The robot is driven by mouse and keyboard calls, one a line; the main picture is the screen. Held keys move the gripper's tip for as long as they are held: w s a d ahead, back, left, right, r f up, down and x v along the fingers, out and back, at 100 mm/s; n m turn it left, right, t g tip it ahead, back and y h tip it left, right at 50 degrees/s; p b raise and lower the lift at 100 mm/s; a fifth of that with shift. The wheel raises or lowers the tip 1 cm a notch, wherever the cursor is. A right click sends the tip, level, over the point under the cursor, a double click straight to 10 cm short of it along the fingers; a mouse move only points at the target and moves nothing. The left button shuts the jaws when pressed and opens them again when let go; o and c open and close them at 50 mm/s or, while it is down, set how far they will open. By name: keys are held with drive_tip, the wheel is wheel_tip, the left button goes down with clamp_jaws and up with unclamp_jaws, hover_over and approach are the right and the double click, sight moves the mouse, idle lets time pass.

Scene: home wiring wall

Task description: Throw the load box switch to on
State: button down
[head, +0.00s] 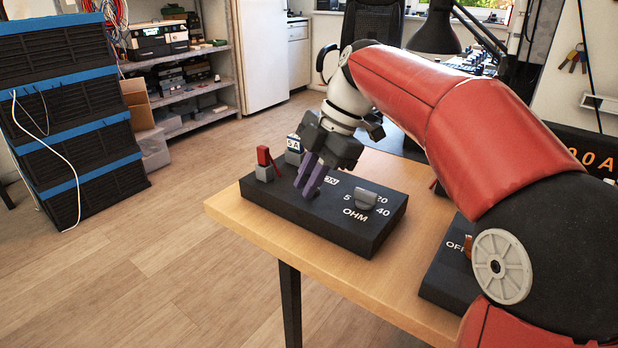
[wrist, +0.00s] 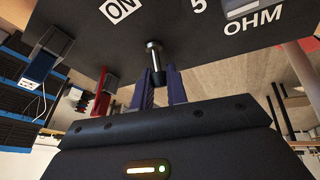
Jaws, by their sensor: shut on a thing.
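The black load box (head: 340,222) lies on the wooden table, with a grey dial knob (head: 366,199) beside the 5, 20, 40 and OHM marks. My gripper (head: 309,182) points down at its middle, near the ON mark (head: 331,180). In the wrist view, the purple fingers of my gripper (wrist: 163,86) are shut on the black tip of a metal toggle switch (wrist: 154,55). The switch stands out from the box face near the ON mark (wrist: 121,8). The fingers hide the switch in the head view. I cannot tell which way it is thrown.
A red lever (head: 265,160) and a 5A-marked part (head: 294,147) are at the box's far left corner. A second black box (head: 447,275) marked OFF sits on the table (head: 275,243) to the right, partly behind my arm. Stacked black crates (head: 70,110) stand at left.

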sight(322, 187)
drive_tip(key=shift+w, duration=0.1)
drive_tip(key=shift+w+d+r+g+y+p, duration=0.15)
drive_tip(key=shift+w+d+g+y+p, duration=0.1)
drive_tip(key=shift+g+y+p, duration=0.35)
drive_tip(key=shift+w+d+m+g+y, duration=0.2)
drive_tip(key=shift+w+m+g+y, duration=0.15)
drive_tip(key=shift+g, duration=0.25)
drive_tip(key=g+y, duration=0.2)
drive_tip(key=shift+w+d+m+g+y, duration=0.25)
drive_tip(key=shift+w+d+g, duration=0.15)
drive_tip(key=shift+w+d+f+m+g+y, duration=0.15)
drive_tip(key=shift+w+d+m+g+y, duration=0.1)
drive_tip(key=shift+g+y, duration=0.4)
drive_tip(key=shift+w+d+f+m+g+y, duration=0.15)
drive_tip(key=shift+w+g+y, duration=0.1)
drive_tip(key=shift+g+y, duration=0.4)
drive_tip(key=c, duration=1.4)
unclamp_jaws()
